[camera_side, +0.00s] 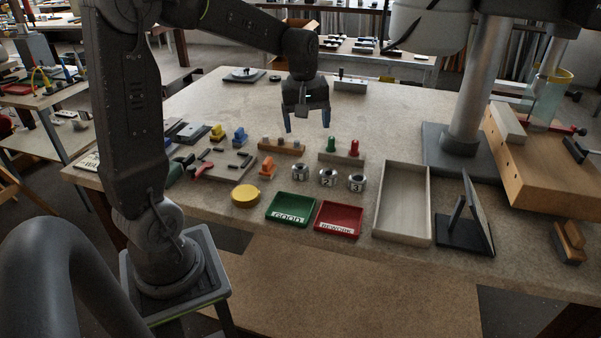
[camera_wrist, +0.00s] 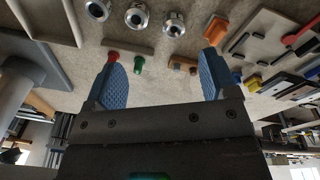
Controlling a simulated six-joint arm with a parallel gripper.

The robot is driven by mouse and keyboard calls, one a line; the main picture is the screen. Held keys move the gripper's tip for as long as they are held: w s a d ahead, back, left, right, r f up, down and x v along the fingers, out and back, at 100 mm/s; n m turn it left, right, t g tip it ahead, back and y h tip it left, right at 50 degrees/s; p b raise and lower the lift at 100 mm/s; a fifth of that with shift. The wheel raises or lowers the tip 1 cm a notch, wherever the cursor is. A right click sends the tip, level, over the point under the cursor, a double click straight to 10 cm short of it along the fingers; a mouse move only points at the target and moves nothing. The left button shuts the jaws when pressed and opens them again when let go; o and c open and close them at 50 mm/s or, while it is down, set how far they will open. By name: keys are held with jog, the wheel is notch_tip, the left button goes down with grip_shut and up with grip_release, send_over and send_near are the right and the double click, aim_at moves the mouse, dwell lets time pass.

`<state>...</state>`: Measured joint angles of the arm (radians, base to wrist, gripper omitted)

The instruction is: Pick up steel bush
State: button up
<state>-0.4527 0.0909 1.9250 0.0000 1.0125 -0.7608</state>
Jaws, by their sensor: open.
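My gripper (camera_side: 307,128) is open and empty, pointing down above the back middle of the bench. Its two blue pads frame the wrist view (camera_wrist: 162,60). A small wooden rack (camera_side: 282,149) stands below and in front of it, holding a few small grey and brownish cylinders; it also shows in the wrist view (camera_wrist: 183,64). I cannot tell which cylinder is the steel bush. Three round steel holders with central holes, numbered 1 (camera_side: 300,173), 2 (camera_side: 328,178) and 3 (camera_side: 357,183), stand nearer the front edge; they show along the wrist view's top (camera_wrist: 137,15).
A block with green and red plugs (camera_side: 341,156) stands right of the rack. Green (camera_side: 290,208) and red (camera_side: 339,218) trays, an empty wooden tray (camera_side: 402,203) and a yellow disc (camera_side: 245,195) lie in front. A post (camera_side: 470,95) rises at right. The bench's back middle is mostly clear.

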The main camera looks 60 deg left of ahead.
jog(key=w+a+f+n+g, duration=0.1)
jog(key=w+a+f+n, duration=0.1)
jog(key=a+f+n, duration=0.4)
jog(key=m, duration=0.2)
send_over(301, 168)
jog(key=shift+h, duration=0.3)
jog(key=f, duration=0.7)
jog(key=shift+s+d, duration=0.2)
jog(key=shift+s, duration=0.15)
jog(key=shift+w+d+f, duration=0.1)
jog(key=shift+f, duration=2.75)
jog(key=shift+c, duration=0.2)
jog(key=c, duration=1.1)
jog(key=shift+r, duration=0.15)
